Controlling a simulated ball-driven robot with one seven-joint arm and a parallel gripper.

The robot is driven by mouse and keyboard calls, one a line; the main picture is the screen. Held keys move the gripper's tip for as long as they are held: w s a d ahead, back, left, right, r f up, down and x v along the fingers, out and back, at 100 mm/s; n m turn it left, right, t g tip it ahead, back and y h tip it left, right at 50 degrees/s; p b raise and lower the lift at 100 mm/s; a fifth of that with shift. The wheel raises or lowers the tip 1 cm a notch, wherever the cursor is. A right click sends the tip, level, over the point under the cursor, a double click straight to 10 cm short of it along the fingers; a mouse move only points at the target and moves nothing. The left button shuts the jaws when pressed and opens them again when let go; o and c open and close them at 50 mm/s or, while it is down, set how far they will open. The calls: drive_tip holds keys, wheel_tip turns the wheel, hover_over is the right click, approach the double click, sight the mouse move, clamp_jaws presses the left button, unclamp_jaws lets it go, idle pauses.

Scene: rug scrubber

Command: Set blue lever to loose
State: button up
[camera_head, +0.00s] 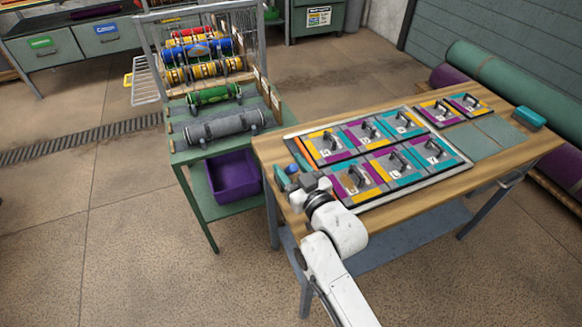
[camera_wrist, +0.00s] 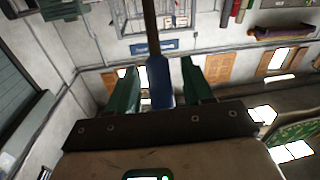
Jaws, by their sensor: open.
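In the wrist view, a blue handle on a dark bar, which looks like the blue lever (camera_wrist: 160,85), shows between the two green fingers of my gripper (camera_wrist: 160,80). The fingers are apart, with a visible gap on each side of the blue part; whether either touches it I cannot tell. In the head view, my gripper (camera_head: 303,186) is at the left end of the wooden table. A small blue part (camera_head: 282,178) shows right beside it there. The lever's lower part and any setting marks are hidden or too small to read.
The wooden table (camera_head: 530,146) holds a framed board (camera_head: 462,152) of coloured panels with dark handles. A green rack (camera_head: 190,158) with colourful rollers stands left, with a purple bin (camera_head: 233,176) on its lower shelf. Rolled rugs (camera_head: 500,78) lie behind. Floor in front is clear.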

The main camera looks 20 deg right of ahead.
drive_tip(key=shift+c, duration=0.5)
clamp_jaws()
